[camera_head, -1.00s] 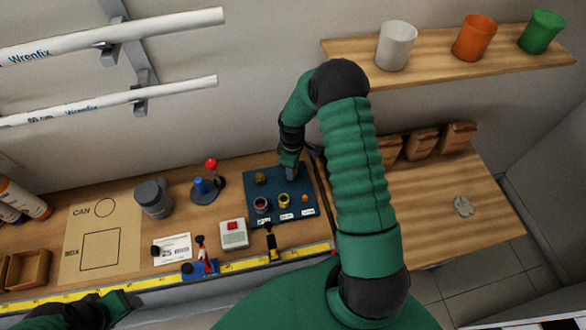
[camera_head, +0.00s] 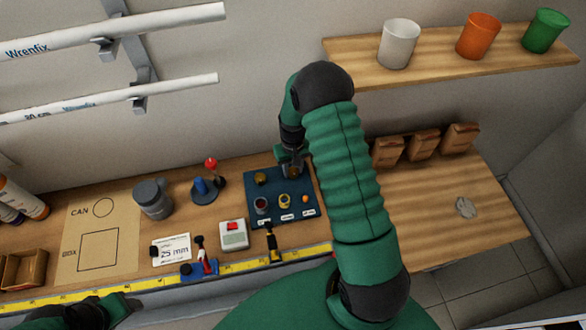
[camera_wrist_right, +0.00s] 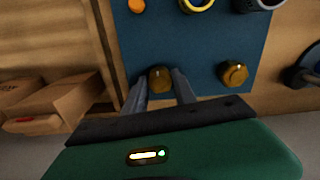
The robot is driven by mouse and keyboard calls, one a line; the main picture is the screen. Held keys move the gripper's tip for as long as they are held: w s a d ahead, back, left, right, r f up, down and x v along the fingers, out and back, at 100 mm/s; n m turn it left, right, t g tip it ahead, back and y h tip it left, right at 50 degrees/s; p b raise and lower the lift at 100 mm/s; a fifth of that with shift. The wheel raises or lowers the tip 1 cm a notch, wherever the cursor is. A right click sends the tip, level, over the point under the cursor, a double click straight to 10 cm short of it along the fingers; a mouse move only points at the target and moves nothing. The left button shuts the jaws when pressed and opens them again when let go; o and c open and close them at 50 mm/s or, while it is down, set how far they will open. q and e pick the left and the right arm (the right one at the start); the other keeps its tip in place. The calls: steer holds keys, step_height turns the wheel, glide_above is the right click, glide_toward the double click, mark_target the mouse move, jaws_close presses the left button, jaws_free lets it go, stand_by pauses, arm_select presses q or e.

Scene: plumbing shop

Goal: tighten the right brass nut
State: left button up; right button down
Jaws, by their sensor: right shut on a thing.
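A dark blue board (camera_head: 279,201) lies on the workbench. The left brass nut (camera_head: 260,178) sits near the board's back edge; it also shows in the right wrist view (camera_wrist_right: 233,73). My right gripper (camera_head: 291,172) points down at the back right of the board. In the right wrist view, its two fingers are on either side of the right brass nut (camera_wrist_right: 161,78), shut on it. The gripper mostly hides this nut in the head view. My left gripper (camera_head: 122,308) is at the lower left, dark and partly cut off, its fingers unclear.
A red-rimmed fitting (camera_head: 261,205), a yellow ring (camera_head: 285,200) and an orange piece (camera_head: 305,199) are on the board's front half. A grey device with a red button (camera_head: 233,234) stands front left of it. Brown bins (camera_head: 424,143) stand at the right. A yellow tape (camera_head: 240,264) runs along the front edge.

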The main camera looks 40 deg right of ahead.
mark_target(292, 169)
steer(key=shift+w+d+r+m, duration=0.15)
steer(key=shift+w+m, duration=0.15)
steer(key=shift+m, duration=0.4)
steer(key=c, duration=1.3)
jaws_free()
steer(key=shift+o, duration=1.4)
steer(key=shift+s, duration=0.1)
steer(key=shift+s, duration=0.1)
step_height(292, 169, up, 16)
steer(key=b, duration=0.2)
steer(key=shift+r, duration=0.2)
